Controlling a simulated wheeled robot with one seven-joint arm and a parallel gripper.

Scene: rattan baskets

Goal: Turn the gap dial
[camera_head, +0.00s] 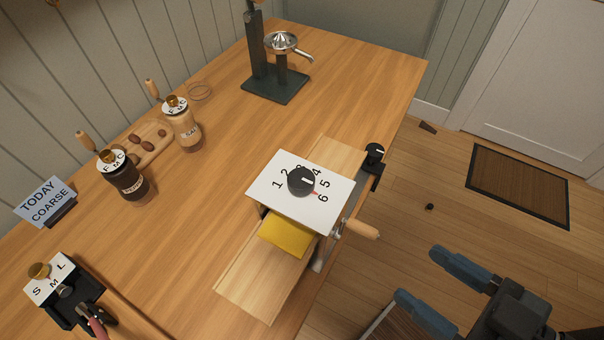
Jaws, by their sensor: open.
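The gap dial (301,180) is a round black knob on a white plate (265,194) marked 1 to 6. Its white line points right, roughly towards the 5, and a small red mark shows near the 6. The plate tops a roller machine with a yellow sheet (287,237) at its front and a wooden-handled crank (362,229) on its right. My gripper (420,275) is at the lower right, beyond the table's edge. Its two blue-grey fingers are spread apart with nothing between them. It is well clear of the dial.
A smaller black knob (375,151) sits at the table's right edge. The crank juts past the table edge.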

